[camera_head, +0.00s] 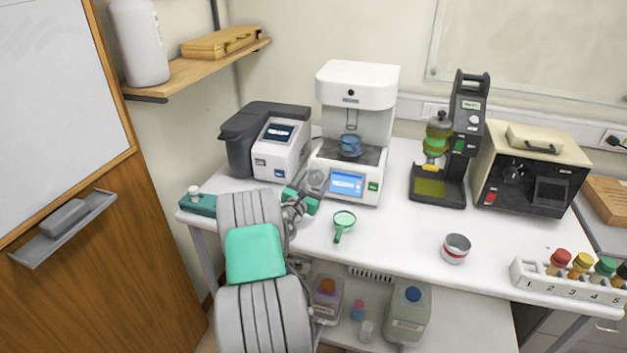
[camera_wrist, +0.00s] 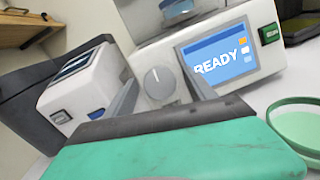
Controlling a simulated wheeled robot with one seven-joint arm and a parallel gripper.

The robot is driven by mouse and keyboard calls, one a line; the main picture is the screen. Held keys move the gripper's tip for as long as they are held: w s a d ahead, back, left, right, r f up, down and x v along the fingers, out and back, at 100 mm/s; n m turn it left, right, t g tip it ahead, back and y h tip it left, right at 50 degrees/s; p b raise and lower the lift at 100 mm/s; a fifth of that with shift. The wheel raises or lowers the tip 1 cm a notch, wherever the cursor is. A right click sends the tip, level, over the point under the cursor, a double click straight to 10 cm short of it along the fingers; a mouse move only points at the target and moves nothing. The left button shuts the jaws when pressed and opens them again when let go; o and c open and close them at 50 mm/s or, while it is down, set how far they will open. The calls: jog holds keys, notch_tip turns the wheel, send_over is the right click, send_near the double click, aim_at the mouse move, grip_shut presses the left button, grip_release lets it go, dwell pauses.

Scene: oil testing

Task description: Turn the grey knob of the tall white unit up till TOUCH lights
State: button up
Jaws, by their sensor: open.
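The tall white unit (camera_head: 357,88) stands at the back middle of the table, a blue cup (camera_head: 350,145) inside its open bay. In the wrist view, its grey knob (camera_wrist: 158,83) is on the lower front, left of the lit screen (camera_wrist: 219,57), which reads READY. The knob's mark points roughly upward. My gripper (camera_wrist: 158,74) is open, one finger to each side of the knob in the picture. I cannot tell whether either finger touches it. In the head view my gripper (camera_head: 308,194) is at the unit's lower left front and partly covers that area.
A grey and white analyser (camera_head: 275,145) stands close on the left. A green magnifier (camera_head: 343,223) lies in front of the unit. A grey and red cup (camera_head: 456,248), a black stand (camera_head: 467,110) and a beige-topped device (camera_head: 530,165) are to the right. The table's middle front is mostly clear.

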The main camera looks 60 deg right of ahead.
jog(key=c, duration=1.4)
